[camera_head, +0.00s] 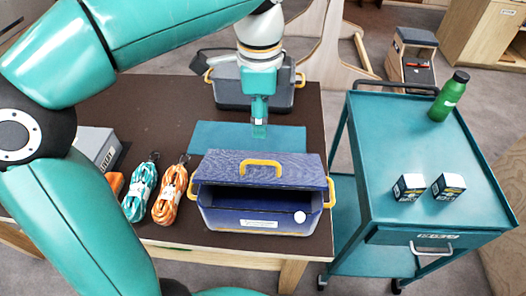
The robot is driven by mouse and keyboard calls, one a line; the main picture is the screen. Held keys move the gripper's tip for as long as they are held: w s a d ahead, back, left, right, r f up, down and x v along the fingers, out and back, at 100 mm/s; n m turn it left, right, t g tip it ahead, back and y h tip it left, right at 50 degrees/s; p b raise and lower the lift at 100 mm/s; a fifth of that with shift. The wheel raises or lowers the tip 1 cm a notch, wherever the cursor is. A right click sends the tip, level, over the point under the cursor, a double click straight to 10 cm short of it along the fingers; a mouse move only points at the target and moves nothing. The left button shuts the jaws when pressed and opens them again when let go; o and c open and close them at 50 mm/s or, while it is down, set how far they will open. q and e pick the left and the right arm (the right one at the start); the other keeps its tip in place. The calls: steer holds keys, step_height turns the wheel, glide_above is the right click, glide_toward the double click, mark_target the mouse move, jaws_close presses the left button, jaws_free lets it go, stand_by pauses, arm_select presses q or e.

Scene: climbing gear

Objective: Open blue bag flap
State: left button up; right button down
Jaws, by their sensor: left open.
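The blue bag (220,216) stands near the front right of the dark table, with yellow side handles, a white label and a round white disc on its front. Its flap (225,166), a textured blue panel with a yellow handle (261,166), is over the top. A dark gap shows between the flap's front edge and the front wall. My left gripper (260,133) points down behind the bag, above the teal mat (220,136), apart from the flap. It is open, though its fingers look narrow from here. My right gripper is out of view.
Teal and orange rope bundles (139,190) (168,193) lie left of the bag. A grey bag (228,94) stands at the back of the table (160,110). Right, a teal cart (385,140) holds a green bottle (449,96) and two small boxes (408,187) (448,186).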

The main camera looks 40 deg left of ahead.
arm_select(q)
step_height(320, 180, down, 12)
steer(key=shift+r+b, duration=0.25)
steer(key=shift+b, duration=0.05)
jaws_close()
